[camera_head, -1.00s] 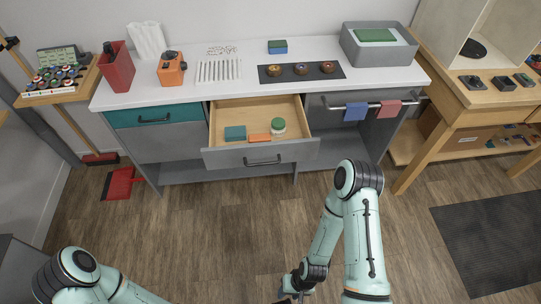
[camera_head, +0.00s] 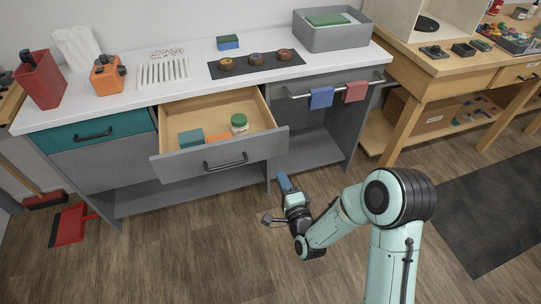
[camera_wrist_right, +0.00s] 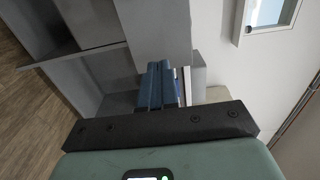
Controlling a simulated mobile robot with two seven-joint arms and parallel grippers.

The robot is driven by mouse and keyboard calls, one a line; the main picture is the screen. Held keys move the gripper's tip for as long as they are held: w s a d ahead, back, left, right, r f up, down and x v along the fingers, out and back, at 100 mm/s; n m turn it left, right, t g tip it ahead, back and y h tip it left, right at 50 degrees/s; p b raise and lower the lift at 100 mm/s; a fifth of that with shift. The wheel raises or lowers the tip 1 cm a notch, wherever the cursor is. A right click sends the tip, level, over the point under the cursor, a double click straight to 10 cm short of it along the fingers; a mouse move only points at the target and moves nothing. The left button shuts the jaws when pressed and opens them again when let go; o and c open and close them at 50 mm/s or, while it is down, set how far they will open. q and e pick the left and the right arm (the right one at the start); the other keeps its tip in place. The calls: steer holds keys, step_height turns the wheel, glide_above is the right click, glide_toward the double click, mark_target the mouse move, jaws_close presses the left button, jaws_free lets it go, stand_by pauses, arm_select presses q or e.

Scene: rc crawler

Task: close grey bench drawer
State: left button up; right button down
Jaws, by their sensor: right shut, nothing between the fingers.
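The grey bench drawer (camera_head: 184,164) stands pulled out of the bench, its dark bar handle (camera_head: 226,163) on the front panel. Inside lie a teal block (camera_head: 190,137), an orange block (camera_head: 217,131) and a jar with a green lid (camera_head: 239,123). My right gripper (camera_head: 284,182) is in front of the bench, to the right of the drawer front and apart from it in the head view. Its blue fingers are shut and empty; they also show together in the right wrist view (camera_wrist_right: 163,85), with grey panels beyond them. My left gripper is out of view.
The white worktop (camera_head: 130,93) carries a red holder (camera_head: 40,82), an orange box (camera_head: 105,77) and a grey bin (camera_head: 330,38). Blue (camera_head: 321,97) and red (camera_head: 355,91) cloths hang on a rail right of the drawer. A red dustpan (camera_head: 70,226) lies on the floor at left.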

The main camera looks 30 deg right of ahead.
mark_target(268, 147)
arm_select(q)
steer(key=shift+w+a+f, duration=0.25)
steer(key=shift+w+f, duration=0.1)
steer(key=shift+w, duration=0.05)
arm_select(e)
steer(key=x, duration=1.1)
steer(key=shift+w, duration=0.15)
arm_select(q)
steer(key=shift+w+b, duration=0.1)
steer(key=shift+b, duration=0.25)
arm_select(e)
steer(key=shift+w, duration=0.1)
